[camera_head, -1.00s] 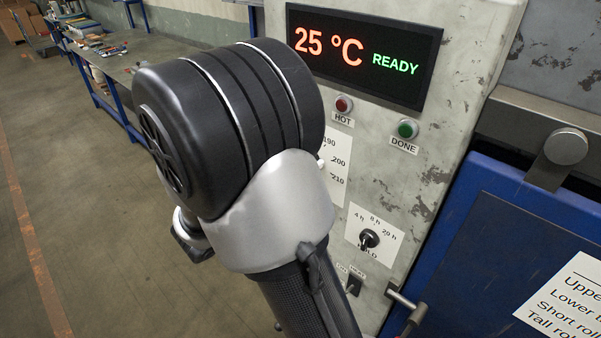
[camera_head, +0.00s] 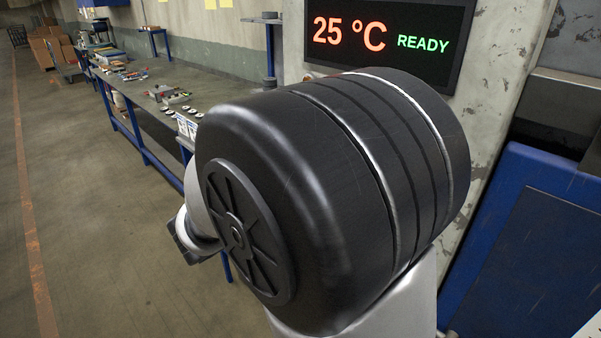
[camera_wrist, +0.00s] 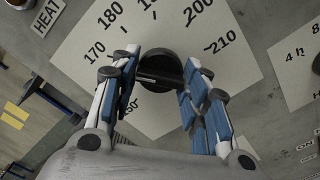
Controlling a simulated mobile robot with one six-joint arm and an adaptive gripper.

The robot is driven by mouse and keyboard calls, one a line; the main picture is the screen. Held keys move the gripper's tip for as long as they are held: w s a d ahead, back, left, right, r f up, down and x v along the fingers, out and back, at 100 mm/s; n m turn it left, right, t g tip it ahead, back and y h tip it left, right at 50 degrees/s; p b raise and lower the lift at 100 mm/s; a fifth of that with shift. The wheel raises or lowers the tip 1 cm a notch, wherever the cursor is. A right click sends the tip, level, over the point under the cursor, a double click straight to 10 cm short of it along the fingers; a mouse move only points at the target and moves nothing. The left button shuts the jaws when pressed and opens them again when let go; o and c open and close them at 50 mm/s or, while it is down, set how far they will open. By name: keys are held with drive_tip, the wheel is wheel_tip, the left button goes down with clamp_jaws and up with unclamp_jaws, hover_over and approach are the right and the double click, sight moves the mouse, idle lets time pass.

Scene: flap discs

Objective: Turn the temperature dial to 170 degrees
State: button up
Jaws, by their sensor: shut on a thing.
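The temperature dial (camera_wrist: 157,66) is a black round knob with a raised grip bar on a white scale plate (camera_wrist: 88,68) in the wrist view. The plate's legible numbers include 170, 180, 200 and 210; others are cut off or partly covered. My gripper (camera_wrist: 160,77) has its two blue-and-white fingers on either side of the knob, shut on its bar. The fingers hide the bar's ends, so I cannot tell the exact setting. In the head view my arm hides the dial and gripper. The display (camera_head: 388,38) reads 25 °C and READY.
In the head view, a workbench (camera_head: 135,75) with tools stands along the left wall. A blue door (camera_head: 525,235) is at right.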

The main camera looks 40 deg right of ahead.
idle(0.4)
drive_tip(key=o, duration=1)
drive_tip(key=shift+o, duration=0.2)
drive_tip(key=s+a, duration=0.1)
drive_tip(key=a, duration=1.1)
drive_tip(key=shift+s, duration=0.1)
